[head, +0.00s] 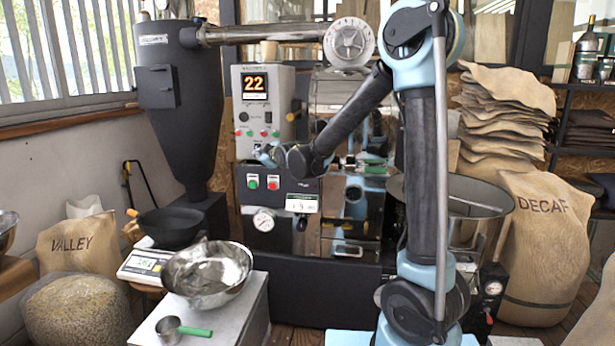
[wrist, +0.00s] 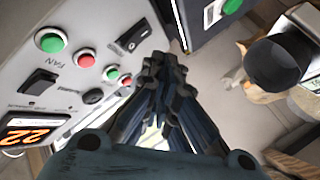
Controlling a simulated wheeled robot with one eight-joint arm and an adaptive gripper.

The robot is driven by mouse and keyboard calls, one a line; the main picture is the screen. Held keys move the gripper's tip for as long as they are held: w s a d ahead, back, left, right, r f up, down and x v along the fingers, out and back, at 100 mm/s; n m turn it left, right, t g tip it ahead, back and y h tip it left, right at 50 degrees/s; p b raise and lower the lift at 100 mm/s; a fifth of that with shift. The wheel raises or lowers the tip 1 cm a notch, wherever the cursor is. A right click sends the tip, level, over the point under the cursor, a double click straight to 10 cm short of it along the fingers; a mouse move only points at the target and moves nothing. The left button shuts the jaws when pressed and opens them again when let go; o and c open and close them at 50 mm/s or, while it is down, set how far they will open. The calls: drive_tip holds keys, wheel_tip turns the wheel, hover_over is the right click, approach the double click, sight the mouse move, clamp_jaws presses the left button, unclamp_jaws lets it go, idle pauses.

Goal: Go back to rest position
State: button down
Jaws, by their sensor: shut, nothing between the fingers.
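My gripper (wrist: 165,75) is shut and empty, its fingers together in the middle of the wrist view. In the head view my gripper (head: 262,153) is at the left end of my bent arm, in front of the roaster's control panel (head: 262,88). In the wrist view the panel (wrist: 75,60) is close on the left, with green and red buttons, black switches and an orange display. The fingertips appear beside the panel; I cannot tell whether they touch it. The display (head: 254,83) reads 22.
A metal bowl (head: 208,275) and a green-handled scoop (head: 182,330) are on a pale stand. A black bowl (head: 170,227) is on a scale (head: 145,265). A dark hopper (head: 180,100) stands left of the panel. A DECAF sack (head: 545,250) and stacked empty sacks (head: 500,120) are at right.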

drive_tip(key=s+d+f+m+g+h, duration=0.1)
drive_tip(key=s+d+f+m+h, duration=0.2)
drive_tip(key=d, duration=0.8)
drive_tip(key=s+d+f+m+g+h, duration=0.1)
drive_tip(key=s+d+m+h, duration=0.1)
drive_tip(key=s+d, duration=0.6)
drive_tip(key=s+d+f+m+g+h, duration=0.2)
drive_tip(key=d+m, duration=0.1)
drive_tip(key=d, duration=1)
drive_tip(key=s+d+f+m+g+h, duration=0.1)
drive_tip(key=s+d+f, duration=0.3)
drive_tip(key=s, duration=0.5)
drive_tip(key=s+d+f+m+g, duration=0.3)
drive_tip(key=s+d, duration=0.3)
drive_tip(key=s, duration=0.3)
drive_tip(key=s+d+f+m+g+h, duration=0.1)
drive_tip(key=s+d+f+m, duration=0.2)
drive_tip(key=s, duration=0.6)
wheel_tip(320, 180, down, 3)
drive_tip(key=d, duration=0.2)
drive_tip(key=shift+d+m+g+h, duration=0.3)
drive_tip(key=shift+m+g, duration=0.1)
drive_tip(key=shift+r, duration=0.1)
drive_tip(key=shift+w+f, duration=0.2)
drive_tip(key=shift+w, duration=0.3)
